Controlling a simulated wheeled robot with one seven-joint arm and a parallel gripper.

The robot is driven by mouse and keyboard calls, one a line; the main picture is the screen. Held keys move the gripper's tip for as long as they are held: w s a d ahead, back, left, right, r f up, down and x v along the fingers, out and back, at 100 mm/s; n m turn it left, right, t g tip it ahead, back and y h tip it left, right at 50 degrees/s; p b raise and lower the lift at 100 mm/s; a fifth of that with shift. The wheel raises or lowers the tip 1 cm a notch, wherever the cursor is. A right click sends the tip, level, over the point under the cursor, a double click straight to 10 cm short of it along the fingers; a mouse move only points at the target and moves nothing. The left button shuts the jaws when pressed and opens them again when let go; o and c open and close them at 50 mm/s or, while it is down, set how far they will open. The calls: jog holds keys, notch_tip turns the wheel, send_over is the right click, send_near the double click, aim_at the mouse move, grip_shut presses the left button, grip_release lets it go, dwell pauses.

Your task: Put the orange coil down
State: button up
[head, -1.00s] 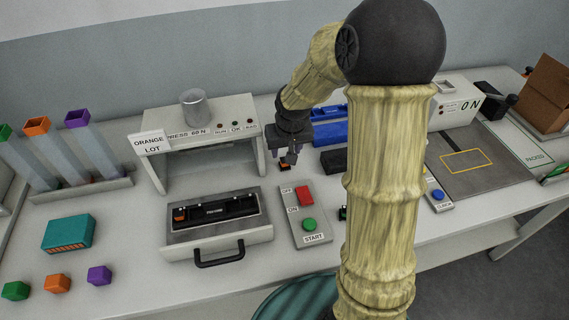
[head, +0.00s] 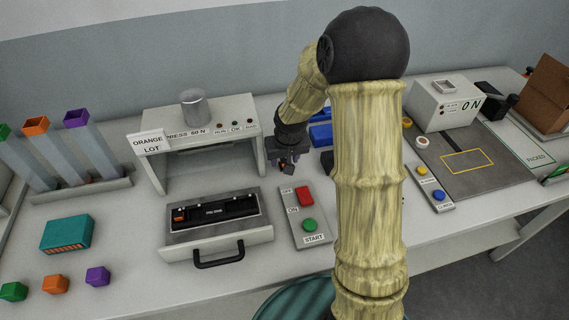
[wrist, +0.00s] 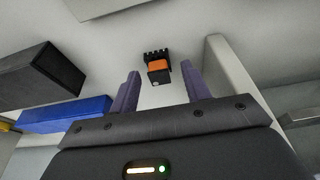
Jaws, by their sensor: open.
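The orange coil (wrist: 158,67), an orange block with a black toothed part at its far end, shows in the wrist view between and just beyond my fingertips. It is over or on the pale bench top; its height is hard to tell. My gripper (wrist: 160,72) is open, with a purple finger on each side of the coil and a gap to both. In the head view my gripper (head: 286,168) is low over the bench, right of the press, and mostly hides the coil.
The press (head: 200,140) with its ORANGE LOT sign stands left of my gripper. A black fixture in a drawer (head: 215,212) and a START button panel (head: 306,218) are in front. Blue bins (head: 320,133) are behind. A black block (wrist: 40,75) lies left in the wrist view.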

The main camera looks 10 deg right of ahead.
jog(key=shift+c, duration=0.5)
grip_shut()
notch_tip(320, 180, up, 10)
jog(key=shift+p, duration=0.45)
